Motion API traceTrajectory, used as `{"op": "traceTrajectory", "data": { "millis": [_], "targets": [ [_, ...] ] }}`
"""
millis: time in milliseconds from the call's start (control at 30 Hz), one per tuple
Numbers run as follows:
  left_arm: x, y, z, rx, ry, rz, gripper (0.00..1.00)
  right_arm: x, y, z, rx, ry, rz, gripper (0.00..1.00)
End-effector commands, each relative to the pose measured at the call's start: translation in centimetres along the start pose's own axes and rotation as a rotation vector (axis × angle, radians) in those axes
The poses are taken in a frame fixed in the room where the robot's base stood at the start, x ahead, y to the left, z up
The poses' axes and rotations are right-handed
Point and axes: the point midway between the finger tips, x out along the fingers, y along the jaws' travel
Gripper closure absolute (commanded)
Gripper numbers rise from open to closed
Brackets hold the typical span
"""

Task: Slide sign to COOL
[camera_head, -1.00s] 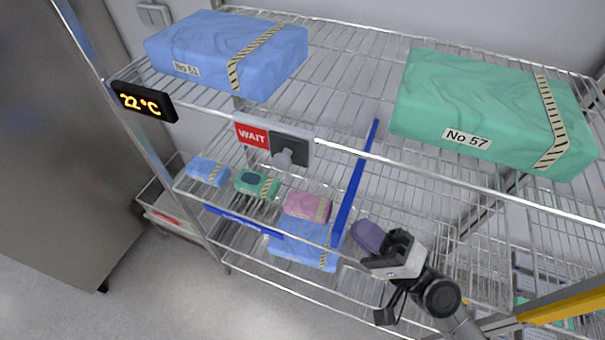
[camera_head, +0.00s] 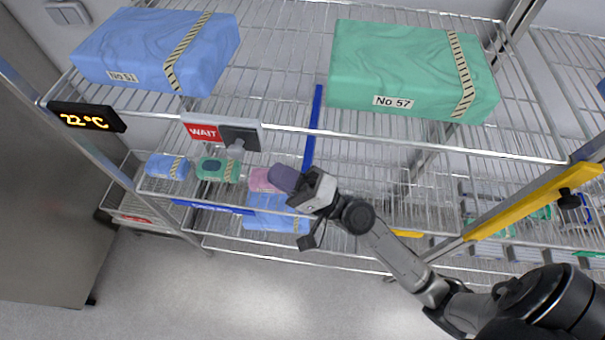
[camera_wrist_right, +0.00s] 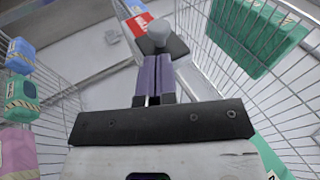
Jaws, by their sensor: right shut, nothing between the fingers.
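The sliding sign (camera_head: 220,134) hangs on the front edge of the upper shelf. Its red WAIT face shows on the left, and a dark grey slider with a light knob (camera_head: 236,148) covers the right part. No COOL word is visible. In the right wrist view the knob (camera_wrist_right: 160,32) and dark slider (camera_wrist_right: 177,47) lie just beyond my fingertips, with red WAIT to the left. My right gripper (camera_head: 284,178) has purple fingers, shut and empty, below and right of the sign, apparently apart from the knob; the fingers also show in the right wrist view (camera_wrist_right: 156,62). My left gripper is out of view.
A display reading 22 °C (camera_head: 87,117) is left of the sign. A blue pack (camera_head: 150,50) and green pack No 57 (camera_head: 410,70) lie on the upper shelf. Small packs (camera_head: 218,169) lie below. A blue divider (camera_head: 313,125) stands right of the sign.

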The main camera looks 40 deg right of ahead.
Motion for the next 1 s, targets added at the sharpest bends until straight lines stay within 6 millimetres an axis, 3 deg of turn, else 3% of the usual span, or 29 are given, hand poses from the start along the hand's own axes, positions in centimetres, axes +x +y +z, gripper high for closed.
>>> {"op": "traceTrajectory", "data": {
  "millis": [100, 333, 1000],
  "targets": [
    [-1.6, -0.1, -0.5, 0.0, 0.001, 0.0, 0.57, 2.1, -0.4, 0.0, 0.003, 0.0, -0.001, 1.0],
    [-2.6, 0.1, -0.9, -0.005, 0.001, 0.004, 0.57, 4.3, -0.1, 0.0, 0.002, 0.001, 0.0, 1.0],
    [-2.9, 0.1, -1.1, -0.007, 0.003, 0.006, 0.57, 5.2, 0.1, -0.3, -0.005, 0.01, 0.001, 1.0]
  ]
}}
